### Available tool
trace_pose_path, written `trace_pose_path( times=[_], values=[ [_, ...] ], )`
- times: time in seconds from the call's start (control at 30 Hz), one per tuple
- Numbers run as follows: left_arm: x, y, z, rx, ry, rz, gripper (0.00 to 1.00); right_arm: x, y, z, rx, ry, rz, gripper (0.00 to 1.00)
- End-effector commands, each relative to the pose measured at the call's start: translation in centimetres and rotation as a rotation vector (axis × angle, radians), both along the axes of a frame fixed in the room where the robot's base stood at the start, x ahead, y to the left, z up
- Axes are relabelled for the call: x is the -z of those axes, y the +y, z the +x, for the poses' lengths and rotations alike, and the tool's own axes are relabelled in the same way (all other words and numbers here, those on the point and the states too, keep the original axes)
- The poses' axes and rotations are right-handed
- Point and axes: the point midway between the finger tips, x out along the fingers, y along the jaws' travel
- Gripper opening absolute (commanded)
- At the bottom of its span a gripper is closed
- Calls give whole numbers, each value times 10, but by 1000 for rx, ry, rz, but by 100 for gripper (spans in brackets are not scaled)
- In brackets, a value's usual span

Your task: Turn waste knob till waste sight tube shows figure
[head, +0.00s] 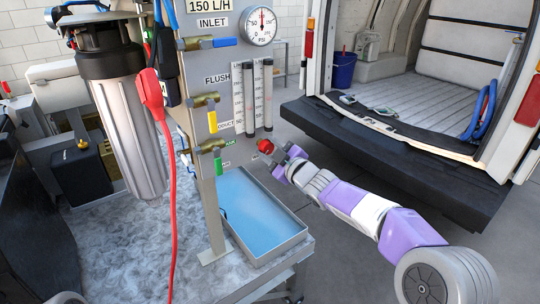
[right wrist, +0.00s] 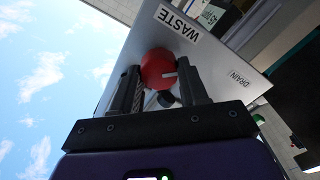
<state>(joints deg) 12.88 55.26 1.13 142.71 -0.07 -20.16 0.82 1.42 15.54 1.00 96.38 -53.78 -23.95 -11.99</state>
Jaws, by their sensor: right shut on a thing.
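The red waste knob (head: 265,146) sticks out from the right side of the panel, beyond the blue tray. Two clear sight tubes (head: 267,95) (head: 249,97) stand upright beside a printed scale. Their levels are too small to read, and no waste label shows beside them. My left gripper is out of view.
A blue tray (head: 294,241) lies on the bench below the panel. Valves with blue, yellow and green handles line the panel, under a pressure gauge (head: 262,25). An open van (head: 430,75) stands at right.

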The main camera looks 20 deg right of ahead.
Motion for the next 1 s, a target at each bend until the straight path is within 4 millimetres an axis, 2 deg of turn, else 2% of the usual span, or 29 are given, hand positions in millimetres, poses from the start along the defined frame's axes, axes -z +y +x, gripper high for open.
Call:
trace_pose_path(
  times=[0.3, 0.8, 0.83, 1.0],
  values=[
    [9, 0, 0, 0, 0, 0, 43, 1, 0, 0, 0, -36, -100, 13],
    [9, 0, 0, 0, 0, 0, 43, 0, 0, 0, 0, -41, -114, 13],
    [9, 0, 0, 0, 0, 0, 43, 0, 0, 0, 0, -41, -114, 46],
    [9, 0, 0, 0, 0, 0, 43, 0, 0, 0, 0, -41, -114, 69]
  ],
)
